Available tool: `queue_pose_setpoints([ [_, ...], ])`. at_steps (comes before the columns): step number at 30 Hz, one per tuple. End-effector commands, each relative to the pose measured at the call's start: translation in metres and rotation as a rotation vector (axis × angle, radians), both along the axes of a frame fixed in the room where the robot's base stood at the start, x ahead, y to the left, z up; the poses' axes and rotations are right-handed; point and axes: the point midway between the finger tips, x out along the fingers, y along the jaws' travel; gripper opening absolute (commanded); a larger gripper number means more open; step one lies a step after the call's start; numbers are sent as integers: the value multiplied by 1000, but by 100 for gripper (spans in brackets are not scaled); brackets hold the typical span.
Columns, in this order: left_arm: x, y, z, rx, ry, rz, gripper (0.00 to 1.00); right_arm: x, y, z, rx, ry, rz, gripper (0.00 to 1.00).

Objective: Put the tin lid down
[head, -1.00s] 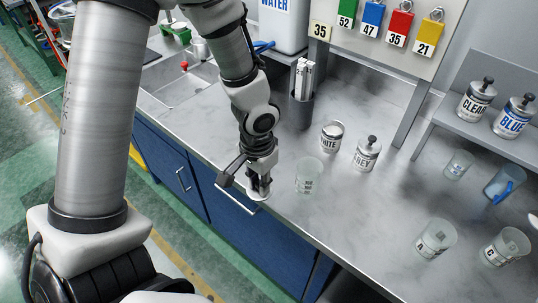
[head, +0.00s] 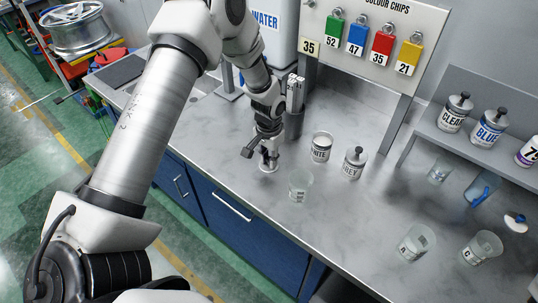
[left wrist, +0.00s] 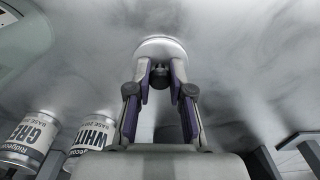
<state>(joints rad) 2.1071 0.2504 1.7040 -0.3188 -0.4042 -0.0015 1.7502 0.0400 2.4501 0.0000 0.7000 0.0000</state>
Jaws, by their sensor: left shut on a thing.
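My left gripper (head: 268,158) is over the grey counter, left of the clear cup (head: 300,187). It is shut on the tin lid (head: 268,169), a pale round disc below the fingertips. In the left wrist view the lid (left wrist: 160,44) shows at the tips of the gripper (left wrist: 161,68). The lid is close to the counter top; I cannot tell whether it touches. The WHITE tin (head: 320,149) stands to the right with no knobbed lid on it. The GREY tin (head: 353,165) beside it has a knob on top. My right gripper is not in view.
A dark holder (head: 294,125) stands behind the gripper. Clear cups (head: 417,243) (head: 482,248) stand at the right. A shelf (head: 455,143) carries more tins. Colour chips hang on a board (head: 385,22) at the back. The counter's front edge runs left of the lid.

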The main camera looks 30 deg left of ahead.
Motion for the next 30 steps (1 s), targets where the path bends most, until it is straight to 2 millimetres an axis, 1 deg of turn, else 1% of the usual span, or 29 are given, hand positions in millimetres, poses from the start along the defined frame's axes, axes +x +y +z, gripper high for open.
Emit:
queue_pose_setpoints([
  [7,0,0,-4,0,0,0,2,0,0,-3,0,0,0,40],
  [8,0,0,-3,0,0,0,31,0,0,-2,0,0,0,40],
  [9,0,0,-3,0,0,0,45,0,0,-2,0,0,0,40],
  [18,0,0,-2,0,0,0,46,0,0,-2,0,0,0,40],
  [20,0,0,1,0,0,1,46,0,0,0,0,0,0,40],
  [22,0,0,6,0,-2,1,46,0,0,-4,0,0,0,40],
  [26,1,0,32,0,-6,1,46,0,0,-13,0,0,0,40],
  [30,1,0,70,-1,-7,1,46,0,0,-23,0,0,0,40],
])
